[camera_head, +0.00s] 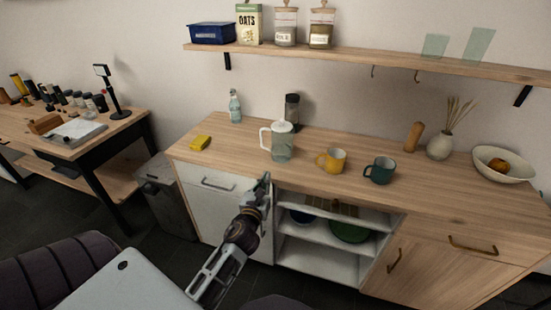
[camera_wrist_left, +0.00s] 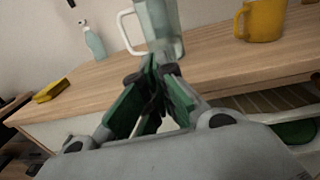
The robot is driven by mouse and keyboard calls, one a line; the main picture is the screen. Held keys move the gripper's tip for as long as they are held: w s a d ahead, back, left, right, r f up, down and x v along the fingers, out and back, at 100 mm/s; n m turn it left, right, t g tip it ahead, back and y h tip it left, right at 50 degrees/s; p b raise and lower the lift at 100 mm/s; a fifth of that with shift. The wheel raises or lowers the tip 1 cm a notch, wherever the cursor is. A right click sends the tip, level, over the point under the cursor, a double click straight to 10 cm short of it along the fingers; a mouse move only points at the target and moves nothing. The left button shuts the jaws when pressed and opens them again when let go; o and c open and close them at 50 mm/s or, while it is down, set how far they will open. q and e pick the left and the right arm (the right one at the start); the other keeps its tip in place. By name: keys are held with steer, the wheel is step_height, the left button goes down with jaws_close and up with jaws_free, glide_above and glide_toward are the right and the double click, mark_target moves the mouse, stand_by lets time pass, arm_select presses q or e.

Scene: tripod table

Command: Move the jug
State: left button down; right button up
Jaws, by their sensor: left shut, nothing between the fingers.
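The jug (camera_head: 281,143) is a clear, greenish vessel with a white lid and a white handle on its left side. It stands upright on the wooden counter (camera_head: 225,152), near the front edge. It also shows in the left wrist view (camera_wrist_left: 161,27), straight beyond the fingers, its base partly hidden by them. My left gripper (camera_head: 266,179) is in front of the counter, just below the jug, with fingertips pointing up towards it. In the left wrist view the green-padded fingers (camera_wrist_left: 155,75) are together and empty. My right gripper is not in view.
A yellow mug (camera_head: 332,160) and a dark green mug (camera_head: 380,170) stand right of the jug. A yellow sponge (camera_head: 200,143) lies left, with a spray bottle (camera_head: 235,106) and a dark grinder (camera_head: 292,111) behind. An open shelf compartment (camera_head: 318,262) holds bowls below the counter.

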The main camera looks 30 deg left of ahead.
arm_select(q)
steer(key=shift+w, duration=0.1)
glide_toward(277, 153)
steer(key=shift+x, duration=3.55)
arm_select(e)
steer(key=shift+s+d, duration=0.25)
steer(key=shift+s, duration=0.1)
arm_select(q)
steer(key=shift+w, duration=0.1)
